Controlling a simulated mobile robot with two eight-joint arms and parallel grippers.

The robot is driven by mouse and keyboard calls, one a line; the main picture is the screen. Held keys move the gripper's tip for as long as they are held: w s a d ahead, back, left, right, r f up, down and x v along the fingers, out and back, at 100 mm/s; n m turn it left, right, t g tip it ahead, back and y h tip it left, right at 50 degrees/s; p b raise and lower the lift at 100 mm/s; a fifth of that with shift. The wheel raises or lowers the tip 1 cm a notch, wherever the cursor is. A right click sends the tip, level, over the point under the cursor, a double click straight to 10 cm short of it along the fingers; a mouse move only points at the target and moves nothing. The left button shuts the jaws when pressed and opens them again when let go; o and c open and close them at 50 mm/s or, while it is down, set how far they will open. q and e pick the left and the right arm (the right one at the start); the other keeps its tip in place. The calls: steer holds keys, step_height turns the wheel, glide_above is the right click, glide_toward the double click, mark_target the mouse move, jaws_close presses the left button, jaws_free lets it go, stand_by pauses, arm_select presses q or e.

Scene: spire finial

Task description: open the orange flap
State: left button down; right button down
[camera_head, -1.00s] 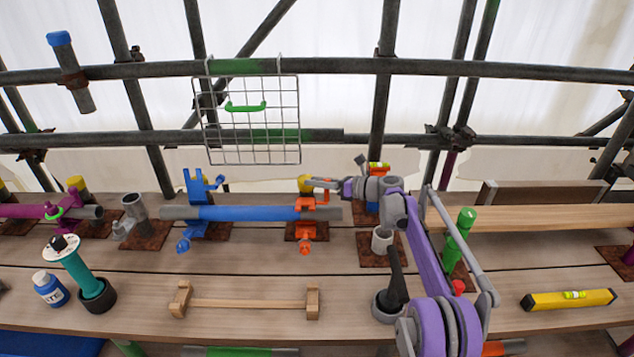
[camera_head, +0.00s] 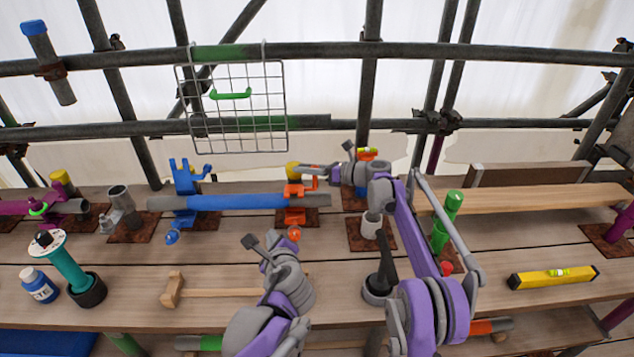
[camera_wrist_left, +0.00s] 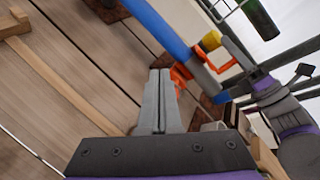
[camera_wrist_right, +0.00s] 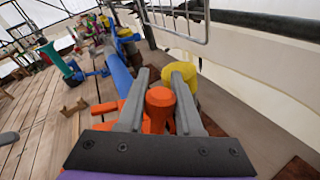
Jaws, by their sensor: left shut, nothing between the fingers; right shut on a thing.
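The orange clamp (camera_head: 296,190) sits around the right part of a blue-sleeved pipe (camera_head: 245,201); I cannot tell which of its orange parts is the flap. It also shows in the left wrist view (camera_wrist_left: 180,74). My right gripper (camera_head: 308,171) is shut on a rounded orange piece (camera_wrist_right: 160,103) at the clamp's far upper side. My left gripper (camera_wrist_left: 160,74) is shut and empty, in front of and below the clamp. Its tips point towards the clamp's near orange knob (camera_head: 294,234). The fingers partly hide the clamp in both wrist views.
A blue clamp (camera_head: 188,190) holds the same pipe further left. A yellow-capped post (camera_wrist_right: 180,72) stands just behind the orange clamp. A wooden handle bar (camera_head: 210,291) lies in front, partly behind my left arm. A black-handled cup (camera_head: 378,285) stands right.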

arm_select(q)
steer(key=w+d+m+t+h, duration=0.25)
steer(key=w+d+m, duration=0.25)
steer(key=d+m, duration=0.6)
glide_toward(316, 177)
steer(key=shift+n+t, duration=0.4)
steer(key=shift+t, duration=0.05)
steer(key=w+f, duration=0.1)
steer(key=f, duration=0.1)
steer(key=w+f, duration=0.1)
steer(key=w, duration=0.1)
steer(key=shift+f, duration=0.4)
steer(key=w+r, duration=0.2)
steer(key=shift+w+a, duration=0.2)
steer(key=shift+w, duration=0.15)
steer(key=shift+w+r, duration=0.2)
steer(key=shift+w, duration=0.05)
steer(key=shift+w, duration=0.1)
